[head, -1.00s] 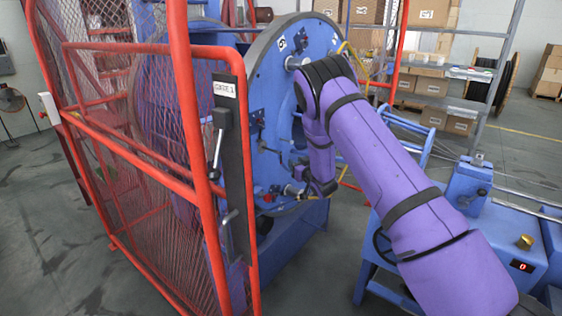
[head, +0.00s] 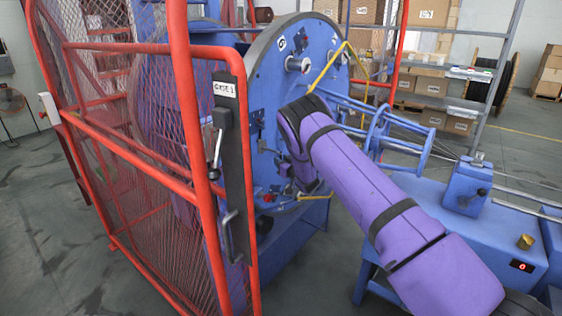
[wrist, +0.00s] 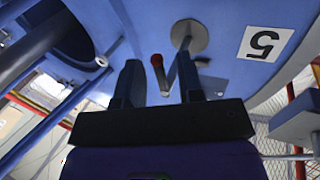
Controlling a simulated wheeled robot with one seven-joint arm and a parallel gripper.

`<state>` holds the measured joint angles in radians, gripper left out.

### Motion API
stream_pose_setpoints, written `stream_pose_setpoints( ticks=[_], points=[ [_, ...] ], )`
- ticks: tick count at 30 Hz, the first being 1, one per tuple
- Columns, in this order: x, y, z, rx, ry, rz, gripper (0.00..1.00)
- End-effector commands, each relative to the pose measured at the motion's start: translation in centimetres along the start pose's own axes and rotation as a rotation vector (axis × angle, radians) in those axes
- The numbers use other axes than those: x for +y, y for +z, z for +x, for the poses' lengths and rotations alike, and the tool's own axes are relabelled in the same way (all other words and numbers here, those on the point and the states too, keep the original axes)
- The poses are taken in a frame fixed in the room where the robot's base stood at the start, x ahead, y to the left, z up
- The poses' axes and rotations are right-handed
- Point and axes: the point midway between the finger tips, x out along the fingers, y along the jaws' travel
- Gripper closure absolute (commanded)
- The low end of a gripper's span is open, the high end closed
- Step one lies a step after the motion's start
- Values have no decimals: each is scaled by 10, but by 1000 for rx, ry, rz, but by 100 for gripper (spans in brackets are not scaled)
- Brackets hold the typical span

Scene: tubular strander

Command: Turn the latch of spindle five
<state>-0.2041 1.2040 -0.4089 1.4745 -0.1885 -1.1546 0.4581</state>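In the wrist view, the blue face plate (wrist: 225,75) fills the upper part. An upside-down label "5" (wrist: 265,43) is on it at upper right. Left of the label is a round metal boss (wrist: 190,36) with a short grey lever and a red-tipped handle (wrist: 157,62), which looks like the latch of spindle five. My gripper (wrist: 158,84) is open, its two dark fingers apart. The red tip appears between the fingers in the picture; I see no contact, and depth is hard to judge. In the head view my purple arm hides the gripper and latch.
The red mesh guard (head: 188,130) with its black latch bar stands left of the blue disc (head: 275,95). A yellow bar (head: 328,68) and blue tubular frame (head: 405,130) are close to my arm. A blue cabinet (head: 440,205) stands at right.

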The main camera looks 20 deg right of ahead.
Motion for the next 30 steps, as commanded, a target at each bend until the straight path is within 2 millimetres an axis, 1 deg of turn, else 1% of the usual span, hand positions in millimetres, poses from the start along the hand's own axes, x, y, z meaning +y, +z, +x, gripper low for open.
stream_pose_setpoints(
  ticks=[4, 13, 14, 15, 17, 18, 25, 30],
  points=[
    [0, 0, 8, 1, 0, 0, 65],
    [0, 0, 10, 0, 1, 1, 65],
    [0, 0, 10, 0, 0, 1, 72],
    [0, 0, 10, 0, 1, 1, 81],
    [0, 0, 10, 0, 1, 1, 95],
    [0, 0, 10, 0, 0, 1, 100],
    [0, -1, 9, -5, 0, -2, 100],
    [1, -2, 8, -42, 1, -17, 100]
  ],
)
